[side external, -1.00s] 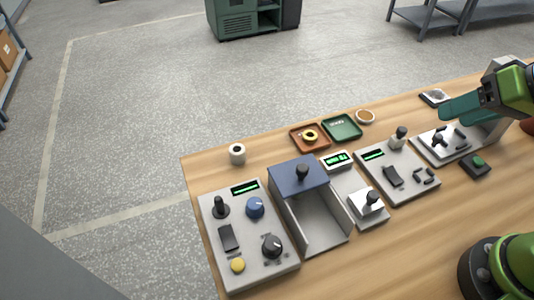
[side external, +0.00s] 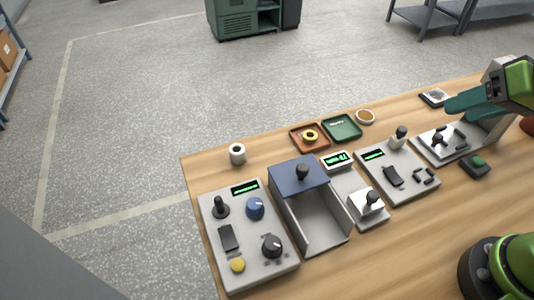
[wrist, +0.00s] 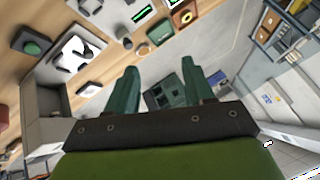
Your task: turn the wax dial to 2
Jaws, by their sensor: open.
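A grey control panel (side external: 236,270) lies at the near left end of the table. It carries a blue dial (side external: 255,208) with a light mark and a black dial (side external: 271,246) with small marks around it. The labels are too small to read, so I cannot tell which is the wax dial. My gripper (side external: 462,103) is at the far right, above the table's back edge and well away from both dials. In the wrist view my gripper (wrist: 160,68) has its teal fingers apart with nothing between them. Neither dial can be made out in the wrist view.
The panel also has a black lever (side external: 220,208), a rocker switch (side external: 229,238) and a yellow button (side external: 237,265). A blue-topped open box (side external: 297,172) stands beside it. Between there and my gripper are a knobbed slider (side external: 368,203), another panel (side external: 412,191) and small trays (side external: 342,127).

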